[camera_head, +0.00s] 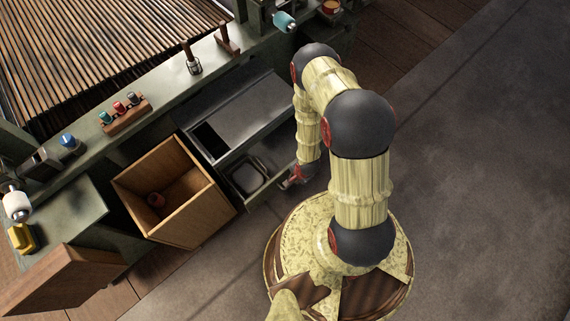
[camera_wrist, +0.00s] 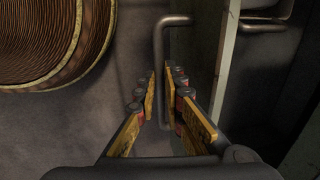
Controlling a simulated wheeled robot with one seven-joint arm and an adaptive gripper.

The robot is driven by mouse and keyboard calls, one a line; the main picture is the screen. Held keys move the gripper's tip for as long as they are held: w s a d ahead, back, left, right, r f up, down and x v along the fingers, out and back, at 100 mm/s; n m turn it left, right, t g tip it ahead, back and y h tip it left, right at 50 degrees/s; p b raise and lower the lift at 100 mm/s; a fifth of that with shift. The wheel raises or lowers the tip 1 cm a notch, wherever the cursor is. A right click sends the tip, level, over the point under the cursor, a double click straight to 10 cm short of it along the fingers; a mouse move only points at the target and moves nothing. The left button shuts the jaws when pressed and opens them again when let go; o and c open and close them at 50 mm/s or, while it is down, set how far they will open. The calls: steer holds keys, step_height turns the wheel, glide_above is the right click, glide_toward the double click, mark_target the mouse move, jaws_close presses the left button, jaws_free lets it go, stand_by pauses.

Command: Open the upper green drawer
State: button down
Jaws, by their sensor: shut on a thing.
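The green drawer (camera_head: 267,191) stands pulled out from the cabinet below a grey metal top, and a metal pan (camera_head: 247,176) shows inside it. In the wrist view, the drawer's front (camera_wrist: 226,75) is at the right with its pale upper edge, and the inside lies beyond it. A dark bar handle (camera_wrist: 159,50) stands off the front. My gripper (camera_wrist: 162,103) is shut on this handle, with a finger on each side of it. In the head view my gripper (camera_head: 293,180) is at the drawer's front, partly hidden by my arm.
A wooden box-like piece (camera_head: 75,280) is at the lower left. A bench with a spool rack (camera_head: 125,112) runs behind. The grey floor (camera_head: 470,170) at right is clear.

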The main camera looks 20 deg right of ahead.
steer(key=s+d, duration=0.2)
steer(key=s, duration=0.6)
steer(key=shift+d+p, duration=0.3)
steer(key=shift+p, duration=0.1)
steer(key=c, duration=1.9)
jaws_free()
steer(key=shift+r, duration=0.1)
steer(key=r, duration=0.4)
steer(key=s+r, duration=0.1)
steer(key=r, duration=0.2)
steer(key=s+r, duration=0.1)
steer(key=r, duration=0.3)
steer(key=shift+d+r, duration=0.3)
steer(key=shift+d, duration=0.05)
